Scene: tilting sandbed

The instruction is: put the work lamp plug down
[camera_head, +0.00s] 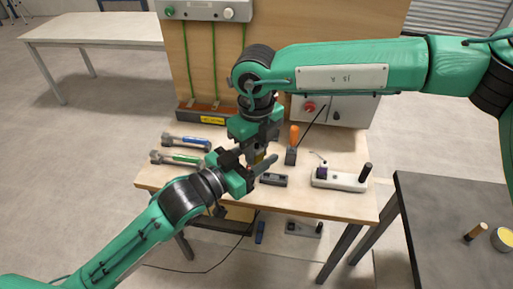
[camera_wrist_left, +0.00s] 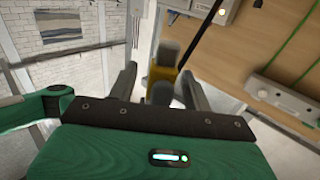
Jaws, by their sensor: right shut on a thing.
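My right gripper (camera_head: 256,148) comes down from above over the middle of the bench. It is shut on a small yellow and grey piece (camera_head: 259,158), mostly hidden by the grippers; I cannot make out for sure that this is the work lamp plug. My left gripper (camera_head: 258,177) is just below and in front of it, with its fingers apart. In the left wrist view the yellow piece (camera_wrist_left: 162,82) shows between the left fingers (camera_wrist_left: 158,88), with some room on the left side. Contact on the right side cannot be told.
On the wooden bench (camera_head: 347,206) lie a blue-marked tool (camera_head: 186,142) and a green-marked tool (camera_head: 178,159). A dark block (camera_head: 273,180), an orange-handled item (camera_head: 294,137) and a white fixture (camera_head: 339,180) stand close right of the grippers. A backboard rises behind.

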